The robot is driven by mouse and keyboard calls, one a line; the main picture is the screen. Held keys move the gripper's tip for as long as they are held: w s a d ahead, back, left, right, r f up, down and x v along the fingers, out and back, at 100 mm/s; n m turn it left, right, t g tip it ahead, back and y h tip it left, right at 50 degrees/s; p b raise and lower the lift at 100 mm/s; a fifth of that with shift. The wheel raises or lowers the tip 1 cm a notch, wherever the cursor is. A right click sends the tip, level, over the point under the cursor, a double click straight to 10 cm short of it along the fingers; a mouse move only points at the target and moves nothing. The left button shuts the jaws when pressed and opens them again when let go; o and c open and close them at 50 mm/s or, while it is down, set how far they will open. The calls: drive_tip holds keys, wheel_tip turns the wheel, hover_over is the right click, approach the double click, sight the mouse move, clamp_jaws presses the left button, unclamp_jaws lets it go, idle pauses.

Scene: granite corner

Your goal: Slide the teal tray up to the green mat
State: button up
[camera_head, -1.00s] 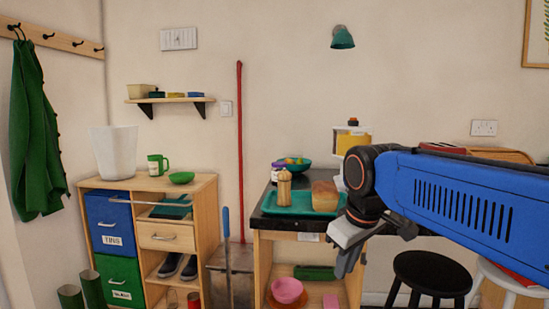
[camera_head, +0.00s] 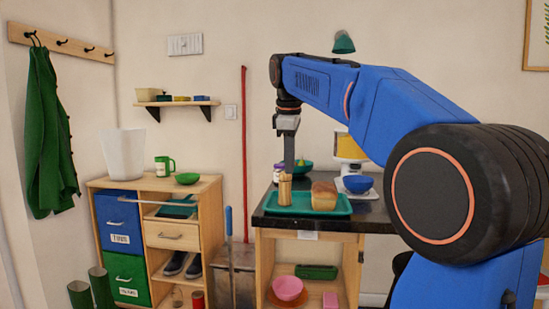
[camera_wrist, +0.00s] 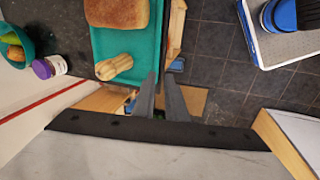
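The teal tray (camera_head: 338,208) lies on the dark counter top (camera_head: 375,220). It carries a loaf of bread (camera_head: 324,195) and a pale wooden mill (camera_head: 285,189). My gripper (camera_head: 289,168) hangs fingers-down near the tray's left end in the head view. In the wrist view the fingertips (camera_wrist: 160,75) appear just past the tray's (camera_wrist: 150,45) end, near the mill (camera_wrist: 114,67). The fingers are together with nothing visible between them. I cannot tell whether they touch the tray. I cannot make out the green mat in any view.
A fruit bowl (camera_wrist: 15,42) and a purple-lidded jar (camera_wrist: 50,67) stand behind the tray. A wooden cabinet (camera_head: 208,213) stands left across a gap.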

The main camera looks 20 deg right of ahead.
sight(286, 216)
drive_tip(key=shift+w+a+r+n, duration=0.2)
drive_tip(key=shift+w+r, duration=0.15)
drive_tip(key=shift+w, duration=0.15)
drive_tip(key=shift+w+a+r+n, duration=0.1)
drive_tip(key=shift+w+r+n, duration=0.15)
drive_tip(key=shift+w, duration=0.2)
drive_tip(key=x, duration=1.7)
drive_tip(key=shift+s+d+f, duration=0.1)
drive_tip(key=shift+d+f, duration=0.05)
drive_tip(key=shift+f, duration=0.1)
clamp_jaws()
